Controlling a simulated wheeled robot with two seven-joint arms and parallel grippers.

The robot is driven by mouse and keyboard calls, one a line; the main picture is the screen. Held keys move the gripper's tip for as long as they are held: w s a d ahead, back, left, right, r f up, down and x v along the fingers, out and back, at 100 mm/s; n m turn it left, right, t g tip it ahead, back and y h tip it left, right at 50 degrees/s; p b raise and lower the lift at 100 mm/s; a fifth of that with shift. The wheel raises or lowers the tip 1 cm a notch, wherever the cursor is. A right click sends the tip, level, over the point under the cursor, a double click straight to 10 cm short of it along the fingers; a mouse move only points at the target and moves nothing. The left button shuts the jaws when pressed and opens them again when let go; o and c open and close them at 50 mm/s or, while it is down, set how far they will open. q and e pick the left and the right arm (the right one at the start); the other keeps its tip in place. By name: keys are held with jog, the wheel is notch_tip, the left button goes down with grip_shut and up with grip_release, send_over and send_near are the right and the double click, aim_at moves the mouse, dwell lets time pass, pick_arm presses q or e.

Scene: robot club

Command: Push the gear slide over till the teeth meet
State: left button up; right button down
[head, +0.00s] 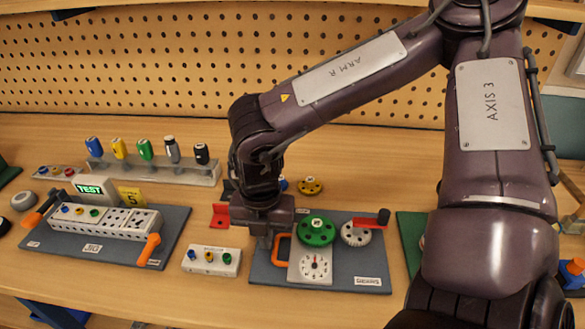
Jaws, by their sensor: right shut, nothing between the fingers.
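On the grey gears board (345,268) a green gear (317,231) sits at the top of a light grey plate with a dial (316,266). An orange handle (280,251) stands at the plate's left. A pale grey gear (356,234) with a red crank (376,217) is to the right of the green gear. Their rims look very close; I cannot tell if the teeth touch. My right gripper (268,241) points down, shut and empty, just left of the orange handle; I cannot tell if it touches it. My left gripper is out of view.
A jig board (105,258) with a white block and orange levers lies at left. A small white block with coloured plugs (211,260) sits close left of my gripper. A rack of coloured plugs (150,171) and a yellow gear (310,186) are behind.

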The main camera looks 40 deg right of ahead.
jog(key=shift+s+d, duration=0.55)
jog(key=shift+s, duration=0.15)
jog(key=shift+w+a+r+p, duration=0.15)
jog(key=shift+r+p, duration=0.35)
jog(key=shift+r, duration=0.5)
jog(key=shift+w+a+r+p, duration=0.1)
jog(key=shift+r+p, duration=0.45)
jog(key=shift+r, duration=0.5)
jog(key=shift+w+a+r+p, duration=0.15)
jog(key=shift+r+p, duration=0.35)
jog(key=shift+r, duration=0.5)
